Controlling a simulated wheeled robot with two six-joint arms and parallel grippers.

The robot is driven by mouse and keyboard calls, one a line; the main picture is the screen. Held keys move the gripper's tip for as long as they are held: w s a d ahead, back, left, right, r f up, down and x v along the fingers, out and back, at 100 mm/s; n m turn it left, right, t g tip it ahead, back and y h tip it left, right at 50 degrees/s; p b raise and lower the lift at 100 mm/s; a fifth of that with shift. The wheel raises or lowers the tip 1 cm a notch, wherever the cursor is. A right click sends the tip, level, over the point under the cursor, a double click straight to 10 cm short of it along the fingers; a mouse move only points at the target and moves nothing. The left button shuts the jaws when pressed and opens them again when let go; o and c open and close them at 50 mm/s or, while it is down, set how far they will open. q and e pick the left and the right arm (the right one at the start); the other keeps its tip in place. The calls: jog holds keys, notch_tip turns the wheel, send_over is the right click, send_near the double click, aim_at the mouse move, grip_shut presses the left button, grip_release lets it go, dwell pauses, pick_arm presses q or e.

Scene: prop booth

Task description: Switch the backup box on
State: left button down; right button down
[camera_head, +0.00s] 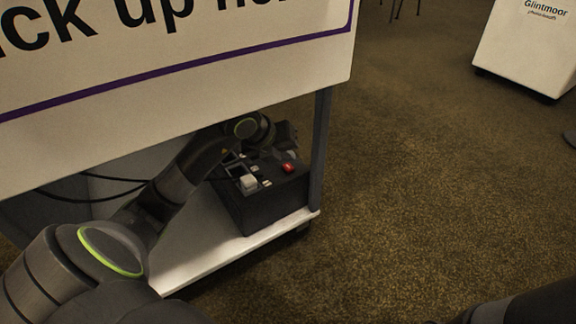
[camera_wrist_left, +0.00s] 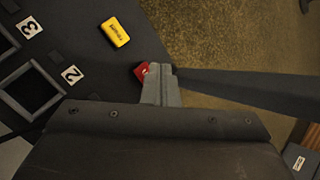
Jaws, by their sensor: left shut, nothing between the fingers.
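The black backup box (camera_head: 270,209) stands on the white lower shelf of a cart, under its sign panel. A red switch (camera_head: 288,168) is on its top, near the right edge. In the left wrist view the red switch (camera_wrist_left: 140,71) shows just beside my fingertips and is partly hidden by them; I cannot tell whether they touch it. My left gripper (camera_wrist_left: 161,70) is shut and empty over the box. In the head view its arm reaches in under the panel, and the fingers are hard to make out. My right gripper is out of view.
A white plug (camera_head: 248,183) sits on the box top. The sign panel (camera_head: 180,110) overhangs the shelf (camera_head: 235,254); a dark post (camera_head: 320,150) stands right of the box.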

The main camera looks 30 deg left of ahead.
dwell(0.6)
pick_arm(q)
jog(key=shift+f, duration=0.1)
jog(key=shift+f, duration=0.3)
jog(key=shift+f, duration=0.1)
dwell(0.3)
jog(key=shift+f, duration=0.3)
dwell(0.4)
jog(key=shift+r, duration=0.15)
jog(key=shift+r+p, duration=0.75)
jog(key=shift+p, duration=0.1)
